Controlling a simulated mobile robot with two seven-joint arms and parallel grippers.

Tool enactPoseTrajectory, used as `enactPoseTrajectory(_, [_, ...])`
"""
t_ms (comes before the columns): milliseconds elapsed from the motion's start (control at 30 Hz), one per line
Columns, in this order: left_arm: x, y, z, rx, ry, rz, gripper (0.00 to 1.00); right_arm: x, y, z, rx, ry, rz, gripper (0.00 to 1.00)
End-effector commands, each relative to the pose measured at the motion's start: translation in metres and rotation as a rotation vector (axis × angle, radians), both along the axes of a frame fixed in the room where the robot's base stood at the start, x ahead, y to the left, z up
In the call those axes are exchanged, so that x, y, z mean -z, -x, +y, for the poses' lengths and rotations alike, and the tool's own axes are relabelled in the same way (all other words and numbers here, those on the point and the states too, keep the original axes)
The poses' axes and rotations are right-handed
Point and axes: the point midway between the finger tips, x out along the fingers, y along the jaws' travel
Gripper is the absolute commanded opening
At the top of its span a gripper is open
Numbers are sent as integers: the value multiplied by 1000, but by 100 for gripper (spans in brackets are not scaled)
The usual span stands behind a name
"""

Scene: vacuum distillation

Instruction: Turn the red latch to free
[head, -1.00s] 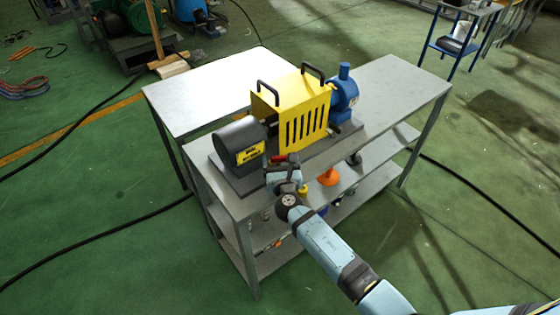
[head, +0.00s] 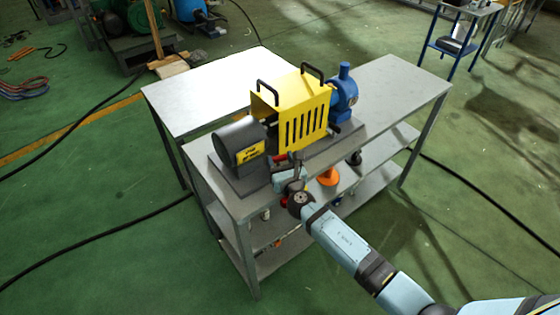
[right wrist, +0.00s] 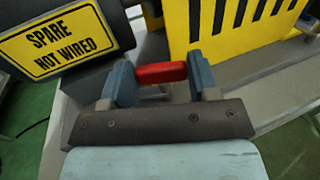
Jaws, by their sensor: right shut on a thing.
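The red latch (right wrist: 160,73) is a short red bar in front of the yellow slotted guard (right wrist: 240,25). In the right wrist view it lies between the two blue fingers of my right gripper (right wrist: 162,80), which is shut on it. In the head view, a small red part of the latch (head: 282,157) shows just above my right gripper (head: 287,174), at the front of the machine. The rest of the latch is hidden there by the gripper. My left gripper is not in view.
A dark motor (head: 238,142) with a yellow "SPARE NOT WIRED" label stands left of the guard. A blue pump (head: 344,92) is at its right. The metal bench (head: 395,78) has free room at its right end. An orange cone-like thing (head: 328,177) sits below.

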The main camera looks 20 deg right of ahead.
Motion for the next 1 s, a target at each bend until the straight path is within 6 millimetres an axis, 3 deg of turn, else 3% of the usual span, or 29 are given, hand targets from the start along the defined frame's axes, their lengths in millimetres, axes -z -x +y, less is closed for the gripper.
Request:
enactPoseTrajectory(500, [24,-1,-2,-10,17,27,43,2,-1,-6,-294,3,-1,32])
enactPoseTrajectory(1000, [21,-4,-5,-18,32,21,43,0,-1,-5,-336,0,1,32])
